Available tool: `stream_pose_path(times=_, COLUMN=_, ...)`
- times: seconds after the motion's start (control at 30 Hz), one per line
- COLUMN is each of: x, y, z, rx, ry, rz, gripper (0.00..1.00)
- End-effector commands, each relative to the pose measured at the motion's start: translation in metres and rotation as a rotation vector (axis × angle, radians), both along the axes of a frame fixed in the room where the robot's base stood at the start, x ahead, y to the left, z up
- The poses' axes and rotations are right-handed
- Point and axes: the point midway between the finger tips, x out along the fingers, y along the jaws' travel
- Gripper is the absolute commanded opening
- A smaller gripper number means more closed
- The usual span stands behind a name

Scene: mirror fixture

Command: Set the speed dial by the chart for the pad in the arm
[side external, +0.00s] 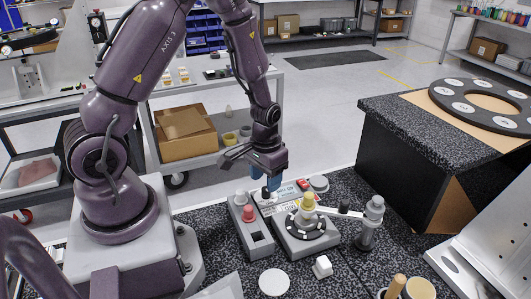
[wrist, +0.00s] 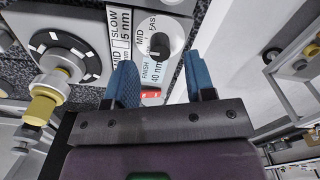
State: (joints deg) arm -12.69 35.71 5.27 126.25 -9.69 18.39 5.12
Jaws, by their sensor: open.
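My gripper (wrist: 160,80) is open, with its blue fingers apart and empty. In the side view my gripper (side external: 268,190) is low over the back of the fixture. The speed dial (wrist: 160,43), a black knob with a pale mark, shows just beyond the fingers in the wrist view, near the words MID and FAST. I cannot tell its exact setting. The chart (wrist: 120,45) beside it has the words SLOW and MID and nm values, partly cut off. The yellow pad (side external: 308,203) is in the swing arm (side external: 342,210) over the black disc (side external: 303,226); the pad (wrist: 42,108) also shows left in the wrist view.
A grey box with a red button (side external: 248,213) stands left of the fixture. A white disc (side external: 273,282) and a small white block (side external: 322,267) lie in front. The swing arm's grey post (side external: 371,222) stands at the right.

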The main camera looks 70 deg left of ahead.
Motion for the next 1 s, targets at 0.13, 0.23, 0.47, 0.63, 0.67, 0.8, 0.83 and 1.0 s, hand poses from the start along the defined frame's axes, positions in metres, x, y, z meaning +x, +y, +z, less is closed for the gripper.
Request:
stream_pose_path(times=0.13, x=0.001, y=0.0, z=0.035, rx=0.002, ry=-0.007, rz=-0.001, gripper=0.5)
stream_pose_path(times=0.23, x=0.001, y=-0.001, z=0.056, rx=0.001, ry=-0.007, rz=-0.001, gripper=0.5)
stream_pose_path(times=0.47, x=0.0, y=0.0, z=0.087, rx=0.0, ry=-0.002, rz=-0.001, gripper=0.5)
stream_pose_path(times=0.63, x=0.0, y=-0.001, z=0.094, rx=-0.001, ry=0.0, rz=0.0, gripper=0.5)
stream_pose_path(times=0.67, x=0.0, y=0.0, z=0.094, rx=-0.001, ry=0.001, rz=0.0, gripper=0.5)
stream_pose_path(times=0.8, x=0.0, y=0.0, z=0.094, rx=0.0, ry=0.001, rz=0.0, gripper=0.5)
stream_pose_path(times=0.83, x=0.0, y=0.0, z=0.094, rx=0.0, ry=0.001, rz=0.0, gripper=0.5)
stream_pose_path(times=1.0, x=-0.012, y=-0.005, z=0.091, rx=-0.017, ry=0.052, rz=-0.004, gripper=0.5)
